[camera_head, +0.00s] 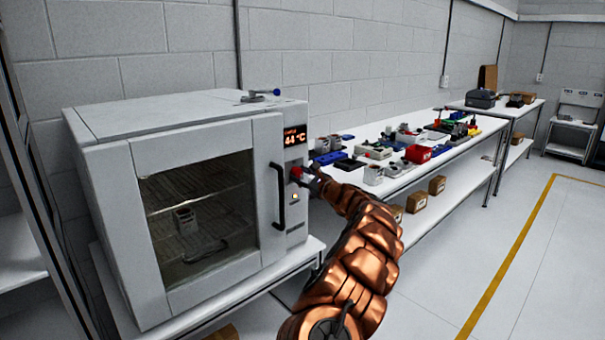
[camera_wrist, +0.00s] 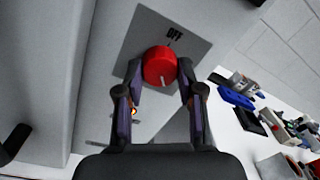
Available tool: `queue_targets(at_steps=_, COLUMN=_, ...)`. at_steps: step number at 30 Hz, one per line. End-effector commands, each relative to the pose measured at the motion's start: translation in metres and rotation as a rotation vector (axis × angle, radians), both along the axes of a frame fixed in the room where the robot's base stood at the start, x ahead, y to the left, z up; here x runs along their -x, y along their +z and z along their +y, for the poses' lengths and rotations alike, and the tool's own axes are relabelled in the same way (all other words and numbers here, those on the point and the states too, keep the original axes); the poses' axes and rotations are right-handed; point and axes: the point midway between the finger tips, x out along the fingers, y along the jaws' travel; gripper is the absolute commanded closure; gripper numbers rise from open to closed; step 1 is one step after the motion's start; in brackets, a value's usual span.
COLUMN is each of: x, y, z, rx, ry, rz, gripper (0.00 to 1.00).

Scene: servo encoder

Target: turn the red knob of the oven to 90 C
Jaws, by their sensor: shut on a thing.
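The oven (camera_head: 190,185) is a white box with a glass door on the left in the head view. Its display (camera_head: 294,137) reads 44 °C in red. The red knob (camera_head: 296,172) sits on the panel below the display. In the wrist view the red knob (camera_wrist: 159,66) shows a pale pointer mark towards its lower side, with the word OFF printed above it on the grey plate. My gripper (camera_head: 308,177) reaches the knob from the right. In the wrist view the two fingers of my gripper (camera_wrist: 160,78) are shut on the knob, one on each side.
The black door handle (camera_head: 279,195) stands out left of the knob. A small indicator (camera_wrist: 134,112) sits below the knob. A long bench (camera_head: 455,150) with many parts runs to the right. The floor at right is clear.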

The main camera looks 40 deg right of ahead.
Motion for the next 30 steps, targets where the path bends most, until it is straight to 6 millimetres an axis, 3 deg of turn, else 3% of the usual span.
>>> queue_targets(at_steps=16, x=-0.0001, y=-0.0020, z=0.0003, rx=-0.027, ry=0.001, rz=0.003, gripper=0.97)
queue_targets(at_steps=17, x=-0.0001, y=-0.0020, z=0.0003, rx=-0.027, ry=0.001, rz=0.003, gripper=0.62)
queue_targets(at_steps=24, x=-0.0001, y=-0.0010, z=0.0002, rx=-0.026, ry=0.000, rz=0.001, gripper=0.37)
queue_targets(at_steps=30, x=0.0000, y=-0.0005, z=0.0001, rx=-0.026, ry=0.000, rz=0.000, gripper=0.37)
